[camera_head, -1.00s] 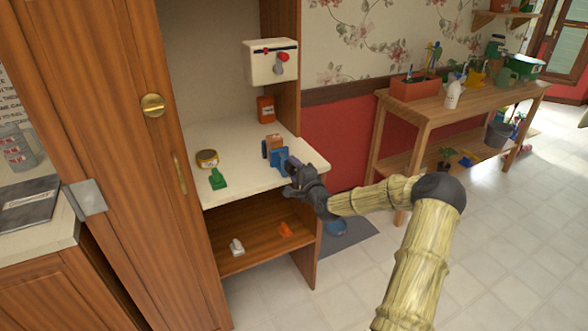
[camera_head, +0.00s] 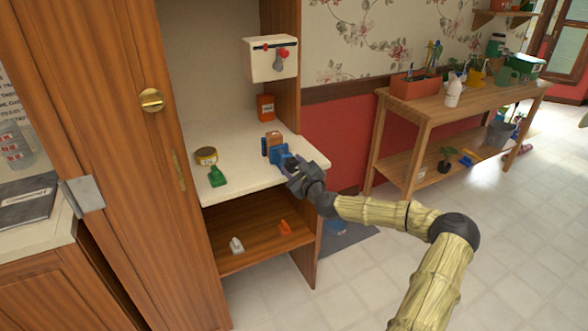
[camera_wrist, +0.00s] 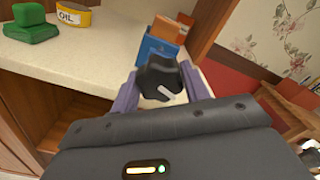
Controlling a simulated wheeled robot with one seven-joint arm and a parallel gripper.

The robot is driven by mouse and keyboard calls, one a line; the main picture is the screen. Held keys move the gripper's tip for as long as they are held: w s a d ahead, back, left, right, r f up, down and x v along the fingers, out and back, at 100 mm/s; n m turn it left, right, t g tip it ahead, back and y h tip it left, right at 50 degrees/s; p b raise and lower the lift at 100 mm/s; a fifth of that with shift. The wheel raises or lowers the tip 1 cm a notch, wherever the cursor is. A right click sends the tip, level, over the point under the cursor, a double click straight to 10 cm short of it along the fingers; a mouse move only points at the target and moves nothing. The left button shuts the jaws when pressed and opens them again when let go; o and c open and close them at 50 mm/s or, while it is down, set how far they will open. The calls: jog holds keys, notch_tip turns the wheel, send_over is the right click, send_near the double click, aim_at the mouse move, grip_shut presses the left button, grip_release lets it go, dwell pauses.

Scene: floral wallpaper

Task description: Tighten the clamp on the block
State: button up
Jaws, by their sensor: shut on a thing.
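A blue clamp (camera_head: 278,153) stands near the front right edge of the white worktop (camera_head: 240,183). An orange-brown block (camera_head: 273,138) sits upright between its jaws. I cannot tell how tightly the jaws press on it. My gripper (camera_head: 292,166) is at the clamp's front side, shut on its dark handle knob. In the wrist view the black knob (camera_wrist: 160,78) with a pale mark lies between my gripper's purple-grey fingers (camera_wrist: 158,90). The blue clamp body (camera_wrist: 157,52) and the block (camera_wrist: 170,27) show behind the knob, which hides part of the clamp.
A yellow oil tin (camera_head: 206,156) and a green object (camera_head: 217,177) stand left of the clamp. An orange-red container (camera_head: 265,107) stands at the back. A white wall box (camera_head: 270,59) hangs above. The cabinet's side panel (camera_head: 285,60) rises behind the clamp.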

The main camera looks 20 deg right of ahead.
jog(key=shift+f+m, duration=0.15)
jog(key=shift+m, duration=0.55)
jog(key=o, duration=1)
jog(key=shift+s, duration=0.15)
jog(key=s, duration=1.7)
jog(key=shift+d+b, duration=0.3)
jog(key=shift+b, duration=0.15)
jog(key=shift+s, duration=0.1)
